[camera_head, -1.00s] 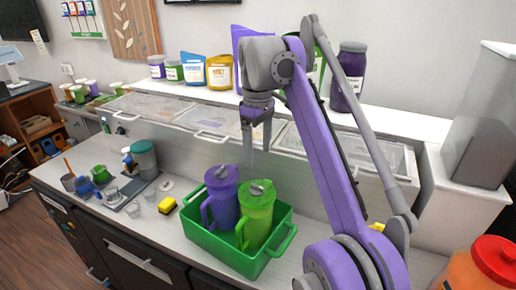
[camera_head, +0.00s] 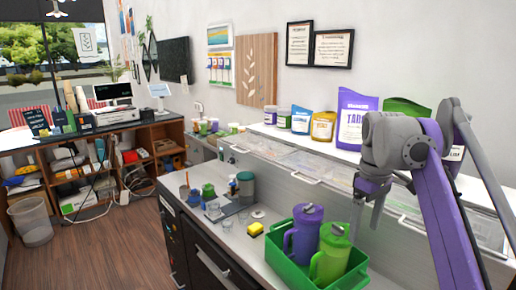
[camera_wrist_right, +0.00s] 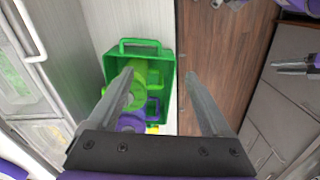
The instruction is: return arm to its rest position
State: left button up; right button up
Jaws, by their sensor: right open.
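My right gripper (camera_head: 366,222) hangs open and empty above the counter, beside the green bin (camera_head: 306,288) with the two pitchers. Its grey fingers also show apart in the right wrist view (camera_wrist_right: 159,75), with the bin below and between them. The purple pitcher (camera_head: 303,236) and the green pitcher (camera_head: 330,258) stand in the bin, apart from the fingers. In the right wrist view, grey prongs that look like my left gripper (camera_wrist_right: 292,68) reach in from the right edge.
Lidded counter bins (camera_head: 300,172) run behind the gripper, below a shelf with jars and a purple pouch (camera_head: 355,120).

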jog(key=s+a+f+m+t, duration=0.3)
jog(key=s+f, duration=0.7)
jog(key=f, duration=0.4)
jog(key=s+a+f+m+t, duration=0.3)
jog(key=s+f, duration=0.7)
jog(key=f, duration=0.4)
jog(key=shift+s+a+f, duration=0.2)
jog(key=shift+s+f, duration=0.05)
jog(key=shift+f, duration=0.05)
